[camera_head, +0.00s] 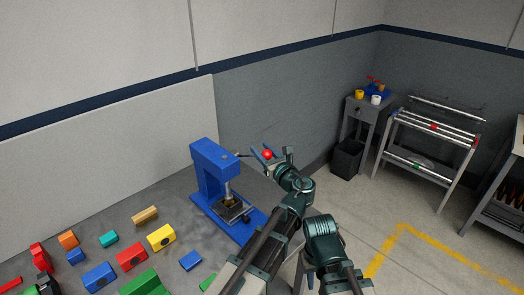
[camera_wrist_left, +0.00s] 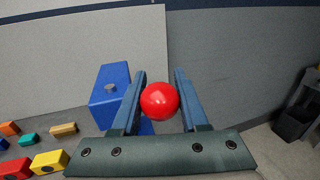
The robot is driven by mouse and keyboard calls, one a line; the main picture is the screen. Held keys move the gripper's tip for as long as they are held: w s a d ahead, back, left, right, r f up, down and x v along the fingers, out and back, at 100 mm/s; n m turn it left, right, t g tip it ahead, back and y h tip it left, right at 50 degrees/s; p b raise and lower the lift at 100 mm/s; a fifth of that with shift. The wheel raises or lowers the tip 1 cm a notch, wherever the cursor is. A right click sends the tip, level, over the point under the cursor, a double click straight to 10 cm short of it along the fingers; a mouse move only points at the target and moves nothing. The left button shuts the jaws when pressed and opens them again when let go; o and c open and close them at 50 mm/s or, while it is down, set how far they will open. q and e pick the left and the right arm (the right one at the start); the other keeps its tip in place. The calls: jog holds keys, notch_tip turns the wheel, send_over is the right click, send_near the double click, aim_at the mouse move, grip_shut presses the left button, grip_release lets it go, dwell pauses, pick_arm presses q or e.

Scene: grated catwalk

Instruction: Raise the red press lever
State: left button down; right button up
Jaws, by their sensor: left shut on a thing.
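A blue arbor press (camera_head: 208,170) stands on the grey table, with a thin lever that reaches out to the right from its head. The lever looks roughly level and ends in a red ball knob (camera_head: 267,154). My left gripper (camera_head: 271,155) is shut on this knob. In the left wrist view the red knob (camera_wrist_left: 159,101) sits between the two blue fingers of my left gripper (camera_wrist_left: 158,100), and the lever rod behind it is hidden. The blue press head (camera_wrist_left: 110,95) shows behind the left finger. My right gripper is not in view.
Several coloured blocks, among them a yellow block (camera_head: 161,237) and a red block (camera_head: 131,256), lie on the table left of the press. A dark bin (camera_head: 347,158), a grey stand (camera_head: 366,115) and a rack (camera_head: 430,145) stand further right. Wall panels rise behind the press.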

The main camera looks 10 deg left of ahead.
dwell(0.6)
pick_arm(q)
jog(key=w+a+r+n+g+h+p, duration=0.1)
jog(key=w+a+r+g+h+p, duration=0.2)
jog(key=p, duration=1.4)
jog(key=shift+w+a+r+g+h, duration=0.4)
jog(key=shift+w+a+r, duration=0.65)
jog(key=shift+a+r, duration=1.2)
jog(key=shift+a+f, duration=0.2)
jog(key=shift+a, duration=0.05)
jog(key=c, duration=0.7)
grip_release()
jog(key=shift+o, duration=1.3)
jog(key=shift+w+a+f, duration=0.15)
